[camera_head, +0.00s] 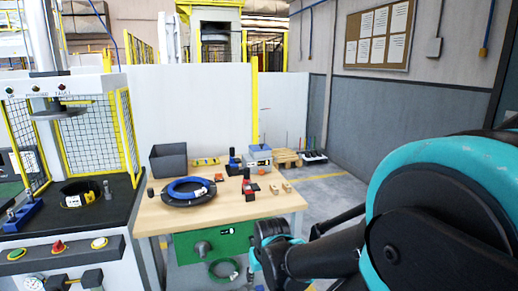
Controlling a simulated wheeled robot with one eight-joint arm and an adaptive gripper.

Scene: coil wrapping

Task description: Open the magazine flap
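No part is clearly recognisable as the magazine flap. A small grey-and-blue box-like device (258,154) stands at the back right of the wooden workbench (225,212); I cannot tell whether it is the magazine or whether it has a flap. My black and teal arm fills the right side and reaches left to the bench's front right corner. The dark far end of my arm (272,241) is low in front of the bench, apart from the device. I cannot make out gripper fingers or anything held there.
A black ring with a blue coil (188,190) lies on the bench. A grey bin (170,161), a yellow holder (205,161) and small red-and-black tools (249,186) stand around it. A press with yellow mesh guards (88,140) is at left. The bench's front right is mostly clear.

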